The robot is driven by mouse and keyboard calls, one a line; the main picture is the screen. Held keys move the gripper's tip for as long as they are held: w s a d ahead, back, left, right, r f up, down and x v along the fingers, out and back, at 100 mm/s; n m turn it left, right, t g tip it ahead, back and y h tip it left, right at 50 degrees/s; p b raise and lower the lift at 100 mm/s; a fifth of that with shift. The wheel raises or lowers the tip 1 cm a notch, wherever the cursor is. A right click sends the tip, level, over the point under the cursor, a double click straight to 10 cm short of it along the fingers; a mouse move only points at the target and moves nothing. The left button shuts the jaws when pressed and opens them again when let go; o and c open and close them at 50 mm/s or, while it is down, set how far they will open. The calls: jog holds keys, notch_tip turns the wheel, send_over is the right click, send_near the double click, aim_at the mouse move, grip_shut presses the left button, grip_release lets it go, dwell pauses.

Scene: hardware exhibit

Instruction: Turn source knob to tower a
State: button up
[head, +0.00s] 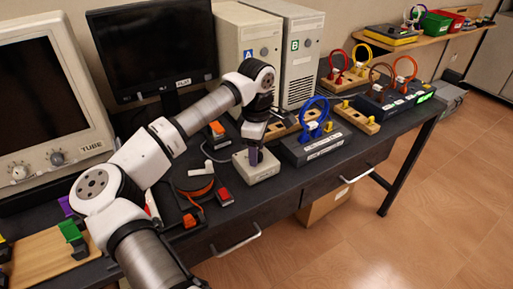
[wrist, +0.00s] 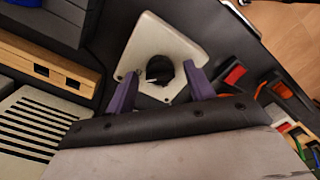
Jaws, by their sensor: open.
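The source switch box (head: 262,174) is a small cream block on the bench, in front of the two computer towers. In the wrist view the box (wrist: 160,38) shows a round dark knob (wrist: 158,69) on its face. My gripper (head: 254,154) points down over the box. In the wrist view my gripper (wrist: 160,76) is open, with one purple finger on each side of the knob; I cannot tell whether they touch it. Tower A (head: 240,68) has a blue A label, and tower B (head: 296,70) a green B label. The knob's pointing direction is unclear.
A black device with a blue cable coil (head: 317,148) stands close right of the box. An orange cable coil (head: 193,186) and a small red-topped block (head: 225,197) lie to the left. A dark monitor (head: 155,48) and a CRT (head: 45,95) stand behind my arm.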

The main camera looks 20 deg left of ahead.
jog(key=shift+f, duration=0.2)
jog(key=c, duration=1)
jog(key=shift+o, duration=0.2)
